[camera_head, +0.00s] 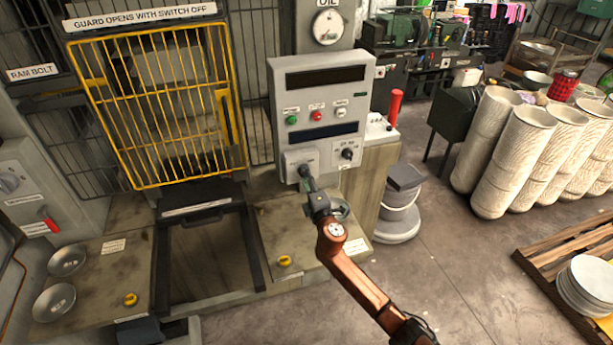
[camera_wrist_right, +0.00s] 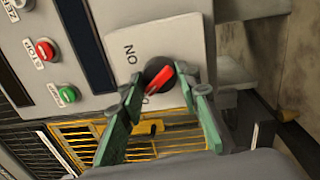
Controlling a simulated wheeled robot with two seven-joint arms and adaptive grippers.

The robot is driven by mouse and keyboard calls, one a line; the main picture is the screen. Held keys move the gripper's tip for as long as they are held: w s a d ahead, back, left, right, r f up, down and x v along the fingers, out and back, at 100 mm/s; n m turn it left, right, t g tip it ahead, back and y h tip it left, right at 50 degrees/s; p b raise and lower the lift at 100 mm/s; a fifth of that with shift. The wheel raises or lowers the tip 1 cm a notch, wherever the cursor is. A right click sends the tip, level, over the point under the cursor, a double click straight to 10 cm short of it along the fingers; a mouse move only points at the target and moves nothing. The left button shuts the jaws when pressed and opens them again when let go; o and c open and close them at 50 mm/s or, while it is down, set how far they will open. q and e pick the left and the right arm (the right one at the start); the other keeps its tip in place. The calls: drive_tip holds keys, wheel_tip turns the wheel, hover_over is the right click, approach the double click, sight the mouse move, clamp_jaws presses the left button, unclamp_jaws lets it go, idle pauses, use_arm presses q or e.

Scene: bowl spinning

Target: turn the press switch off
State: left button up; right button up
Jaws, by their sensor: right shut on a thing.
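The press switch (camera_wrist_right: 157,72) is a black rotary knob with a red bar, on a pale plate in the right wrist view. An ON label (camera_wrist_right: 129,53) is beside it; a second label is mostly hidden by a finger. The red bar lies slanted, and I cannot tell which label it points to. My right gripper (camera_wrist_right: 160,88) has its green fingers on either side of the knob, shut on it. In the head view, my right gripper (camera_head: 304,172) reaches the lower left plate of the grey control panel (camera_head: 321,78) and covers the switch.
A yellow barred guard (camera_head: 152,105) stands closed left of the panel. Another black knob (camera_head: 347,154) sits right of the gripper; green, red and white buttons are above. Two metal bowls (camera_head: 56,303) lie on the bench at left.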

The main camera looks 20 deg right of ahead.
drive_tip(key=shift+f+n, duration=0.15)
drive_tip(key=shift+n, duration=0.65)
drive_tip(key=o, duration=1.2)
drive_tip(key=shift+c, duration=0.2)
drive_tip(key=s, duration=1.2)
drive_tip(key=shift+d+f, duration=0.2)
drive_tip(key=shift+f, duration=0.15)
